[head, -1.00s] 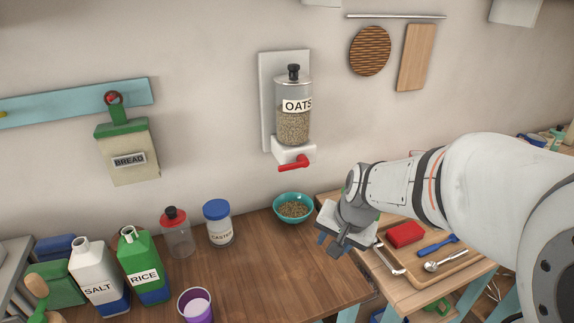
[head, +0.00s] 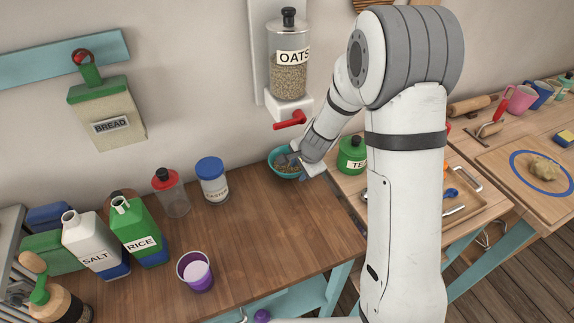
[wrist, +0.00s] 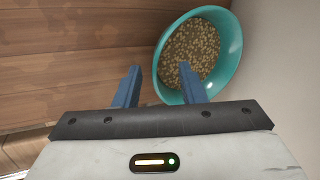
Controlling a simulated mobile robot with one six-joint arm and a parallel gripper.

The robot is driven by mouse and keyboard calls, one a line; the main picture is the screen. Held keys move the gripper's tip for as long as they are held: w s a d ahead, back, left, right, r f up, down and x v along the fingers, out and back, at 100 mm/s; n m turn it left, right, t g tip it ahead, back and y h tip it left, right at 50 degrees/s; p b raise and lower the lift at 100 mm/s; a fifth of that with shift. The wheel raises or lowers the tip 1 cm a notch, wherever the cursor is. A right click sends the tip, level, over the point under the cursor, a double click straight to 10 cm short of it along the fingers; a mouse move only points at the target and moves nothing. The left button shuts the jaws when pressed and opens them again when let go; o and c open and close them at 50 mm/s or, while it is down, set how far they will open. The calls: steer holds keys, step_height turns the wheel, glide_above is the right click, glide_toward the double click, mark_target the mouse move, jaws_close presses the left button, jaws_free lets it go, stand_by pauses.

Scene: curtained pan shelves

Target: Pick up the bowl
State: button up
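The teal bowl (head: 277,169) holds oats and stands on the wooden counter below the oats dispenser. My gripper (head: 296,163) is at the bowl's right side in the head view, partly covering it. In the wrist view the bowl (wrist: 232,62) is at the upper right, with the gripper's (wrist: 160,68) two blue fingers spread apart. The right finger overlaps the bowl's inside and the left finger is outside it, with the near rim between them. I cannot tell whether either finger touches the bowl.
The oats dispenser (head: 288,70) with a red lever (head: 290,121) hangs just above the bowl. A caster jar (head: 212,181) and a red-lidded jar (head: 171,192) stand to the left. A green tin (head: 352,156) is right. The counter's front is mostly clear, apart from a purple cup (head: 195,272).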

mark_target(299, 171)
steer(key=x, duration=0.3)
steer(key=shift+w+d+f, duration=0.1)
steer(key=shift+f, duration=0.15)
jaws_close()
